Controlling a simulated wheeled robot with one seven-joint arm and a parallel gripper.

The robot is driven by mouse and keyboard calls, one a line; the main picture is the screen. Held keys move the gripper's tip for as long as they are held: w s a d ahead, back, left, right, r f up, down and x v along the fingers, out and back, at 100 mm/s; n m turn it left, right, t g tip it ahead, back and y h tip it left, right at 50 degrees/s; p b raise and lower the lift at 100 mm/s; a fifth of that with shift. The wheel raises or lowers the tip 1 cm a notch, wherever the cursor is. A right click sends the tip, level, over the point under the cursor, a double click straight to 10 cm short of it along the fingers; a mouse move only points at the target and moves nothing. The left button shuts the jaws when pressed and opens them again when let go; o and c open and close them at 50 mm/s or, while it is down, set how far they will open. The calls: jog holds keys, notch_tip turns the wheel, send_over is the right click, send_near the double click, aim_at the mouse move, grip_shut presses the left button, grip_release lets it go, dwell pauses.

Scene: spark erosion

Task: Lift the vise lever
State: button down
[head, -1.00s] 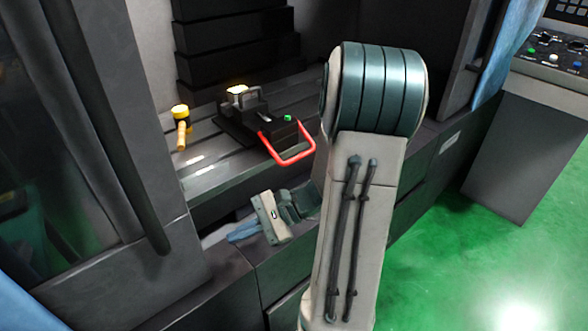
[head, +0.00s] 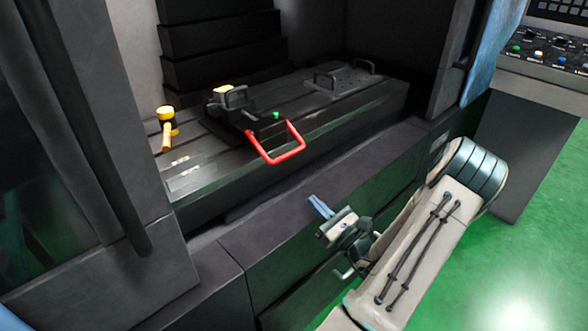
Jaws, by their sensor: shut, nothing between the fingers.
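The vise (head: 232,116) is a dark block on the slotted machine table, with a yellowish piece at its top and a green spot at its front. Its red U-shaped lever (head: 279,160) sticks out over the table's front edge and slopes down. My gripper (head: 312,200) has pale blue fingers, which look shut with nothing between them. It is in front of the machine table, below and to the right of the red lever, and apart from it.
A yellow-topped tool (head: 166,128) stands left of the vise on the machine table (head: 330,120). A dark plate with two handles (head: 345,80) lies to the right. Dark door panels flank the opening. A control panel (head: 550,50) is at the right. Green floor is clear.

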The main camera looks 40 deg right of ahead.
jog(key=shift+w, duration=0.1)
jog(key=x, duration=1)
jog(key=shift+a+p, duration=0.1)
jog(key=shift+p, duration=0.3)
jog(key=shift+r+p, duration=0.35)
jog(key=shift+r, duration=1.65)
